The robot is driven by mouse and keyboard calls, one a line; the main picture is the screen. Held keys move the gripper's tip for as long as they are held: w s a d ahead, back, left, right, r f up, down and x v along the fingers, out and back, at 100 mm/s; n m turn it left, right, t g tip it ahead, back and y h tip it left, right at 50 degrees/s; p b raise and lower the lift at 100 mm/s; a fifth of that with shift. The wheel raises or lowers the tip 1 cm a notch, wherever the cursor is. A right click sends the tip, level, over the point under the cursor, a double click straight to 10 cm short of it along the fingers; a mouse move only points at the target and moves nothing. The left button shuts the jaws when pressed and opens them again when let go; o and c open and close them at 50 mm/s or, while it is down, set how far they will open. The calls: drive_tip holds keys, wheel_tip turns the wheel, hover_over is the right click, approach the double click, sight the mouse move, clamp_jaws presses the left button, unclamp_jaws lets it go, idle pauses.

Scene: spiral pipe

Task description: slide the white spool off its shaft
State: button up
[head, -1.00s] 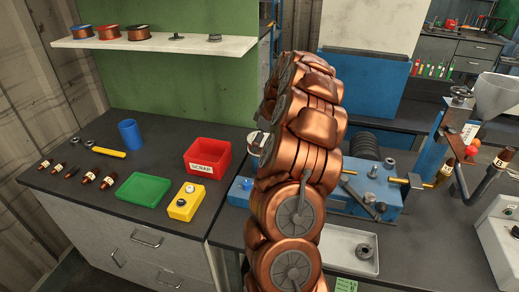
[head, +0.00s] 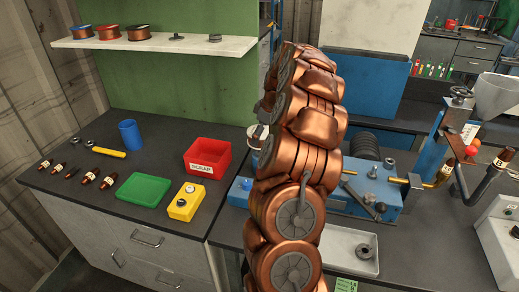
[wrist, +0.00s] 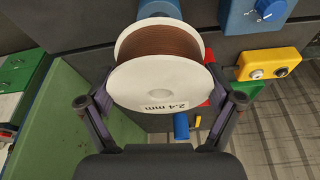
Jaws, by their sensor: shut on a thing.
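The white spool (wrist: 160,85) fills the upper middle of the wrist view. It carries brown wire, and its near flange is marked 2.4 mm. My gripper (wrist: 160,72) is shut on the spool, with one finger at each side of it. A blue round part (wrist: 158,9) shows just behind the spool's far flange. The shaft inside the spool is hidden, so I cannot tell how far the spool sits on it. In the head view my arm covers my gripper and most of that spot.
A red scrap bin (head: 207,157), a yellow button box (head: 186,202) and a green tray (head: 144,187) stand on the left bench. A shelf (head: 190,43) above holds several copper-coloured spools. A blue machine (head: 372,185) stands right of my arm.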

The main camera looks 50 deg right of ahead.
drive_tip(key=shift+r, duration=1.05)
drive_tip(key=shift+r, duration=0.35)
drive_tip(key=shift+r, duration=0.7)
